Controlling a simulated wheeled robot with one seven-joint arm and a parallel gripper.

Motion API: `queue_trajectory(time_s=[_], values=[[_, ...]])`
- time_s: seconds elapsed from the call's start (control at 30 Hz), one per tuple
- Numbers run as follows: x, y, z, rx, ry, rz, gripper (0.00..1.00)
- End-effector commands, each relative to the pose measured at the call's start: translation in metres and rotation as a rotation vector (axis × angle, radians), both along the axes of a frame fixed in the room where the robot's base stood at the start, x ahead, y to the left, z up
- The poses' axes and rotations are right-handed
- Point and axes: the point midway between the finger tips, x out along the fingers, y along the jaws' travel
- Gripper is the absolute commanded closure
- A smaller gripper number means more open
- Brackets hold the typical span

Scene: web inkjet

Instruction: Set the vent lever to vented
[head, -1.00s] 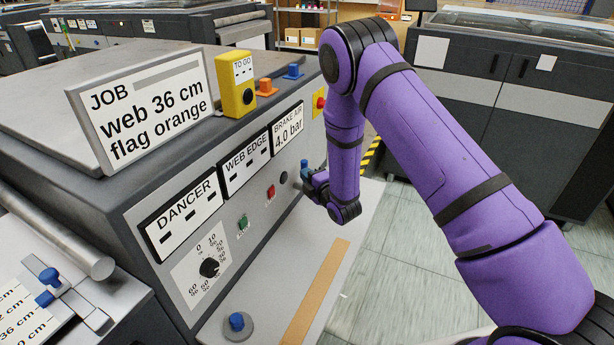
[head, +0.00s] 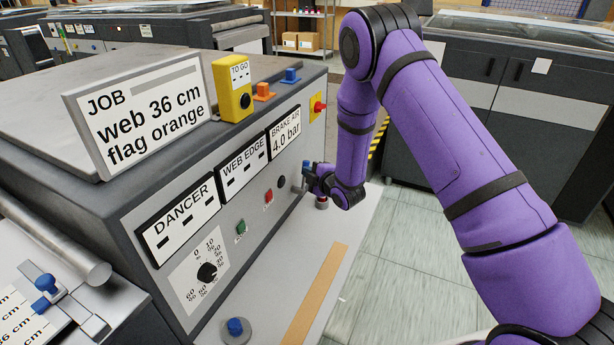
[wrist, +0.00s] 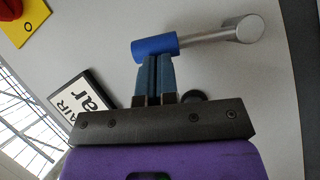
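The vent lever shows in the wrist view as a metal arm with a blue grip (wrist: 155,46), running right to a round metal hub (wrist: 243,28) on the grey panel. In the head view its blue end (head: 306,164) shows small at the panel's far end, partly hidden by my gripper (head: 311,179). In the wrist view my gripper's two blue-grey fingers (wrist: 157,62) are together, with only a thin gap. Their tips are right at the blue grip, touching or nearly so. The grip does not appear to lie between them. No lever position marking is readable.
A red-topped knob (head: 322,202) stands just below my gripper. The panel has a red button (head: 268,197), a green button (head: 241,227) and a dial (head: 207,271). A blue knob (head: 235,327) stands on the shelf. The shelf between is mostly clear.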

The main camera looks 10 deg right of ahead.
Motion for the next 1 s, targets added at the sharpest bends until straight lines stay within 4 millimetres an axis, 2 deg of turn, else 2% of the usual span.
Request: queue_trajectory(time_s=[0.43,1.0], values=[[0.032,-0.024,-0.008,0.251,0.343,-0.003,1.0],[0.058,-0.043,-0.037,0.537,0.736,-0.001,1.0]])
